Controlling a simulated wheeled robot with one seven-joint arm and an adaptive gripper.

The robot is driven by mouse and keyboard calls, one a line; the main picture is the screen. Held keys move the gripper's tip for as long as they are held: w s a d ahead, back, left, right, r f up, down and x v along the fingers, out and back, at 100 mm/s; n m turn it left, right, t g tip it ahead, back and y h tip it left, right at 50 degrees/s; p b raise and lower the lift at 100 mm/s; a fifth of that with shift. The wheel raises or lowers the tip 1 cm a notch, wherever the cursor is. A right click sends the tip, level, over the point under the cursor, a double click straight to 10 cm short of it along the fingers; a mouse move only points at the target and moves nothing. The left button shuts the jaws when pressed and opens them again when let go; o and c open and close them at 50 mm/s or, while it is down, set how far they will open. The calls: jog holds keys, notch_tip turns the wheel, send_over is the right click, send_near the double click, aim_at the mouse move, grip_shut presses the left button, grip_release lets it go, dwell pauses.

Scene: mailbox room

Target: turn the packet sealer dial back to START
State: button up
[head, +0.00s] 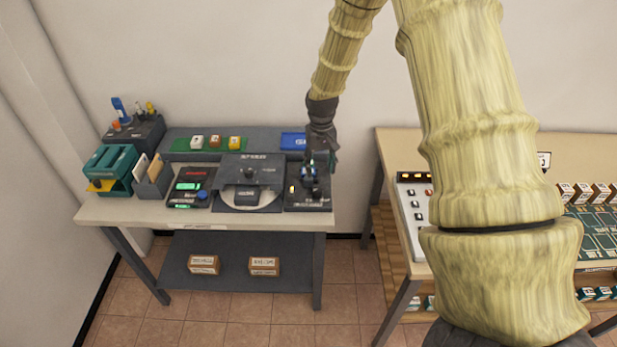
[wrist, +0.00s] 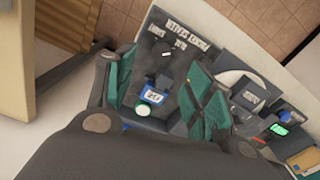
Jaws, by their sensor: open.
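The packet sealer looks to be the dark panel (head: 295,204) at the right end of the left table. In the wrist view it is the dark panel (wrist: 150,45) with white lettering, too small to read surely. My gripper (head: 318,163) is above this panel. In the wrist view my gripper (wrist: 163,90) is open, with green finger pads on either side of a small dark knob-like part, a blue piece with a white label (wrist: 154,97) and a pale green round light (wrist: 143,109). I cannot tell which part is the dial, where it points, or whether the fingers touch it.
Left of the panel is a dark unit with a pale disc (head: 262,204), then a box with green displays (head: 190,187). A green rack (head: 112,168) stands at the far left. A second table (head: 382,143) stands at the right, across a gap of tiled floor.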

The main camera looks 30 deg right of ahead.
aim_at(317, 189)
jog(key=shift+w+f+p, duration=0.25)
jog(key=shift+f+p, duration=0.2)
jog(key=shift+f, duration=0.4)
jog(key=shift+w+a+f+p, duration=0.1)
jog(key=shift+f+p, duration=1.5)
jog(key=shift+f, duration=2.9)
jog(key=c, duration=1)
